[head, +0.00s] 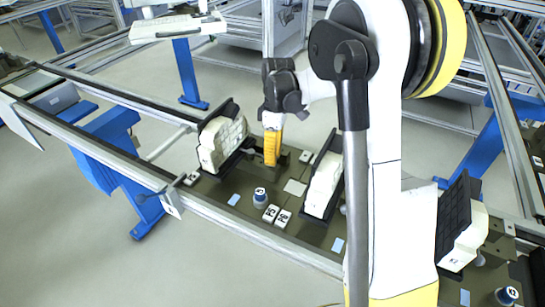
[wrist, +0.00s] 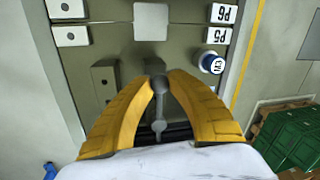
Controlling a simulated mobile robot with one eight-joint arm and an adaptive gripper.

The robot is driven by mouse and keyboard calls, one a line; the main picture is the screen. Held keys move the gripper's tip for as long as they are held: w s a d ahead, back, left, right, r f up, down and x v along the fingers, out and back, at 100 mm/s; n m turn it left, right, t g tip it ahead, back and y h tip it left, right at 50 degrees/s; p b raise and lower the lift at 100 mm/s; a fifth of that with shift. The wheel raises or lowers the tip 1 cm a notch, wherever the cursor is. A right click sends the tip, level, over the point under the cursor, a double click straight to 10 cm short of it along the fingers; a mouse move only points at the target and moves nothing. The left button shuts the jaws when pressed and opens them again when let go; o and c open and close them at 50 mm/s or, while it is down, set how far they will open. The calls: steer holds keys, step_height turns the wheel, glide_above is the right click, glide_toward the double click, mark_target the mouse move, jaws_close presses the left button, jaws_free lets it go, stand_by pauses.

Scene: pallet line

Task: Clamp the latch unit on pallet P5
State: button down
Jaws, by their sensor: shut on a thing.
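The pallet (head: 235,195) bears two white latch units in black holders. The left latch unit (head: 222,142) is nearer the P5 label (head: 270,213), and the right latch unit (head: 323,184) is nearer the P6 label (head: 284,218). My gripper (head: 271,160) points down just right of the left unit. In the wrist view my yellow fingers (wrist: 160,82) are shut on a small grey clamp lever (wrist: 159,106) with rounded ends. Whether the clamp presses on the unit cannot be told.
A blue-and-white round button (head: 260,197) stands near the labels. The pallet rests on a rail conveyor (head: 240,223) with blue legs. Another black holder with a white unit (head: 463,238) is at right.

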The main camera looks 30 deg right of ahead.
steer(key=c, duration=1.5)
jaws_free()
step_height(320, 180, up, 12)
steer(key=w+d, duration=0.1)
steer(key=shift+w+d, duration=0.25)
steer(key=shift+w, duration=0.1)
steer(key=shift+f, duration=0.1)
